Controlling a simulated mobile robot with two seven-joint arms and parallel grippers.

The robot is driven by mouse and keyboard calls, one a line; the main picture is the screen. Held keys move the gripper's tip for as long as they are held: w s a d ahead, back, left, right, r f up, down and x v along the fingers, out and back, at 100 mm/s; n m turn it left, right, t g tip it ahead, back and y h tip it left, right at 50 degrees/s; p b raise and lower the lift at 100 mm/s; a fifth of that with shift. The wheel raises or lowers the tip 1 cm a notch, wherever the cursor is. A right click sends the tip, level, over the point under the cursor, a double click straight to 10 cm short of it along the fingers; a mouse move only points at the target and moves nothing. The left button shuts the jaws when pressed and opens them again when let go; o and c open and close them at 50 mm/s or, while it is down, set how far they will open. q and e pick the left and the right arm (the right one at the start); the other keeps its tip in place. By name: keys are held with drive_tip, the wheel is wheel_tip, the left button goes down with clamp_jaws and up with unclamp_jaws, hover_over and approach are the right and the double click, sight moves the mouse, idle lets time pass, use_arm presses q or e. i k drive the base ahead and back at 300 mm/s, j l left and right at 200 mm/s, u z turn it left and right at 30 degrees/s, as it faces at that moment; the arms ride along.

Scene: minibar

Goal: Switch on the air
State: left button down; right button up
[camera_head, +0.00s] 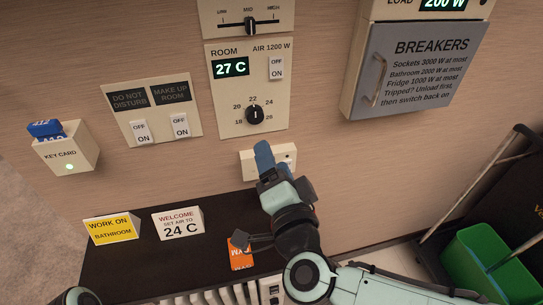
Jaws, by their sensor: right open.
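The air switch (277,68), a white rocker marked OFF above and ON below, sits under the label AIR 1200 W on the room panel (224,106). I cannot tell which way it is tipped. The room display (230,68) reads 27 C. A black dial (254,115) with marks from 18 upward is below it. My right gripper (270,160) is open, with blue-grey fingers, in front of a small white wall plate (248,165) below the dial. It hides part of that plate and is clear of the air switch.
A LOW–MID–HIGH slider (250,26) is above the panel. At left are two OFF/ON switches (160,129) and a key card holder (66,150) with a green light. The grey breakers door (418,72) is at right. Signs (178,223) stand on the dark counter. A green bin (485,265) stands lower right.

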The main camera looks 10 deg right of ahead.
sight(276, 63)
drive_tip(key=k, duration=1)
